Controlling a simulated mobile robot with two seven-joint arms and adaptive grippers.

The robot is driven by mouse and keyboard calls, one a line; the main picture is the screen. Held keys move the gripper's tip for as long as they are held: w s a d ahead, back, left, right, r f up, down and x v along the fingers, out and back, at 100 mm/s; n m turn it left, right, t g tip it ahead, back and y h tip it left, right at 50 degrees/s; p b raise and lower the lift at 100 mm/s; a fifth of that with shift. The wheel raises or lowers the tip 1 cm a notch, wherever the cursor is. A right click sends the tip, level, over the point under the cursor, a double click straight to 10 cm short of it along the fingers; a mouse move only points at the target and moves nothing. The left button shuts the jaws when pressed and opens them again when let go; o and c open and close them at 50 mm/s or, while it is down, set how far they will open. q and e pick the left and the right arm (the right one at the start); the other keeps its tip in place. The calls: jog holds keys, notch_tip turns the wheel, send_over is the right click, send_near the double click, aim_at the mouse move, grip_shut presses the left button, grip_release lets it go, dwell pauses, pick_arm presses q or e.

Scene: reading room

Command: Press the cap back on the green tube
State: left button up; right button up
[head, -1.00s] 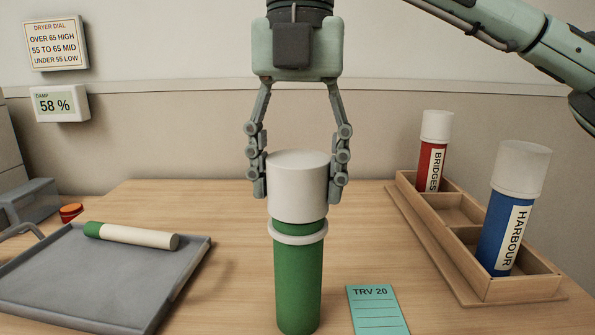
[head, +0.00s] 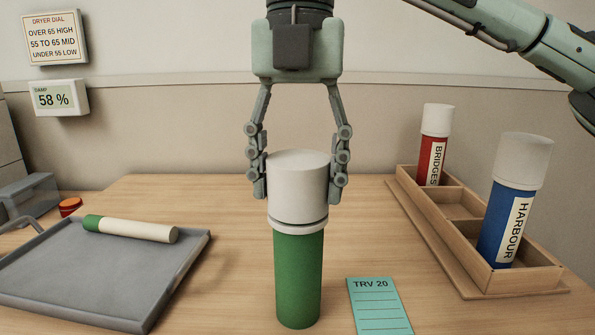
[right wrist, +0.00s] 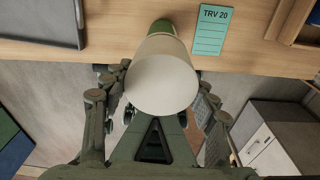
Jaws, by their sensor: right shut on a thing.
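The green tube (head: 298,280) stands upright on the table, with a white ring (head: 300,227) round its top. The white cap (head: 298,185) sits upright on the tube, its lower edge down at the ring with only a thin dark line between them. My right gripper (head: 298,180) is shut on the cap from both sides, above the tube. In the right wrist view the cap (right wrist: 163,80) is between the fingers and hides most of the green tube (right wrist: 160,27). My left gripper is not in view.
A grey tray (head: 95,275) at left holds a green-and-cream roll (head: 130,229). A teal TRV 20 card (head: 379,306) lies right of the tube. A wooden rack (head: 480,250) at right holds the red BRIDGES tube (head: 432,160) and blue HARBOUR tube (head: 507,225).

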jog(key=shift+f, duration=0.25)
dwell(0.5)
jog(key=o, duration=1)
jog(key=o, duration=0.3)
jog(key=shift+r, duration=0.1)
jog(key=shift+r+p, duration=3.45)
jog(key=shift+r, duration=1)
jog(key=shift+f, duration=0.1)
